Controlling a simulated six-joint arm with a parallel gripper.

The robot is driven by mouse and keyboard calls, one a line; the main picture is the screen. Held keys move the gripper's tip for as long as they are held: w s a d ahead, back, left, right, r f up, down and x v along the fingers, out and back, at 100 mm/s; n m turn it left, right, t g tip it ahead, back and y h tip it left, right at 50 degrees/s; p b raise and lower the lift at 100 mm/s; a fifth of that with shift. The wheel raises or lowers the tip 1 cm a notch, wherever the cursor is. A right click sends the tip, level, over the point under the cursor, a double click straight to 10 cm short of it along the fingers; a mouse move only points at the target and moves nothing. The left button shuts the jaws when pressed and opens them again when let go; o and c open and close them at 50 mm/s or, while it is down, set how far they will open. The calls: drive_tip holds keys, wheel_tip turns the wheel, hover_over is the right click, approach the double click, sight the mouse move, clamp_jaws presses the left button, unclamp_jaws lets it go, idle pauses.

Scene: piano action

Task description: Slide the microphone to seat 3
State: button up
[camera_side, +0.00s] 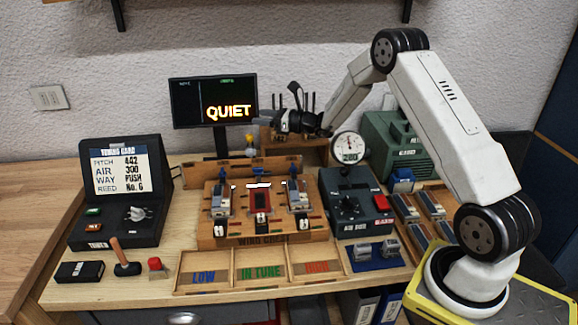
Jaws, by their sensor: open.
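My gripper (272,117) is at the back centre, high above the bench and beside the lower right corner of the "QUIET" screen. It points left and is open, with nothing visible between the fingers. The microphone is too small to identify for certain. A small yellow-topped piece (250,142) stands at the rear wooden rail (205,172), below and left of my gripper, and may be it. The wooden wind chest (262,228) sits in front of this rail, with several blue-topped metal parts and a red-framed piece on it. Seat numbers are not readable.
The tuning card unit (120,190) stands at left. The air box (352,205), a round gauge (348,147) and a green case (392,147) are at right. Sorting trays (260,268) lie in front. A small hammer (122,258) lies front left.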

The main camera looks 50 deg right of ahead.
idle(0.3)
drive_tip(key=a+f+n+g+y, duration=0.25)
drive_tip(key=a+n+g, duration=0.45)
drive_tip(key=n, duration=0.5)
drive_tip(key=n+g+h, duration=0.5)
drive_tip(key=n+h, duration=0.4)
drive_tip(key=n, duration=1)
approach(250, 135)
drive_tip(key=shift+w+a+f, duration=0.25)
drive_tip(key=shift+a+f, duration=0.05)
drive_tip(key=shift+f, duration=0.25)
drive_tip(key=shift+f, duration=0.15)
drive_tip(key=shift+x, duration=3.75)
